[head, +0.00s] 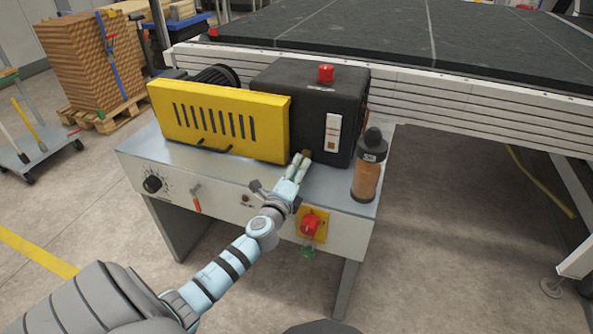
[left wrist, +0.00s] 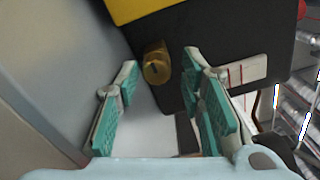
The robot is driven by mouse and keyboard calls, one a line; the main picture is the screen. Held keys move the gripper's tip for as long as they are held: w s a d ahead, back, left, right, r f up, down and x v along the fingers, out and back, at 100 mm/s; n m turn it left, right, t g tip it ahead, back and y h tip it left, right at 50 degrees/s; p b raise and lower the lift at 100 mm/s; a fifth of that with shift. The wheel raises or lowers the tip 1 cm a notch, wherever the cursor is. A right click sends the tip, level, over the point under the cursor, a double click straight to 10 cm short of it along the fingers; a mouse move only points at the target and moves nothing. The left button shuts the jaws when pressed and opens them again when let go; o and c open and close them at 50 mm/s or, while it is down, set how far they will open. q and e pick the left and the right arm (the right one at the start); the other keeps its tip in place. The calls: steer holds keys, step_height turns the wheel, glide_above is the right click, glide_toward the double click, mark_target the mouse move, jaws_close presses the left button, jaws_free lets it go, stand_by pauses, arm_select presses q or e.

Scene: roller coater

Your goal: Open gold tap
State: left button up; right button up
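The gold tap (left wrist: 155,62) is a small brass knob on the dark face of the machine. In the head view it shows as a small brownish spot (head: 307,153) at the lower edge of the black housing. My left gripper (head: 298,163) reaches over the bench top towards it. In the left wrist view the two teal-padded fingers (left wrist: 160,66) stand apart, with the tap ahead between their tips. I see no clear contact. My right gripper is not in view.
A yellow vented cover (head: 222,122) and black housing (head: 300,100) with a red button (head: 325,74) stand on the bench. A dark-capped bottle (head: 368,168) stands right of the gripper. The bench front carries a red switch (head: 310,224) and a dial (head: 152,184).

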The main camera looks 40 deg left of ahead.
arm_select(q)
steer(key=shift+f, duration=0.2)
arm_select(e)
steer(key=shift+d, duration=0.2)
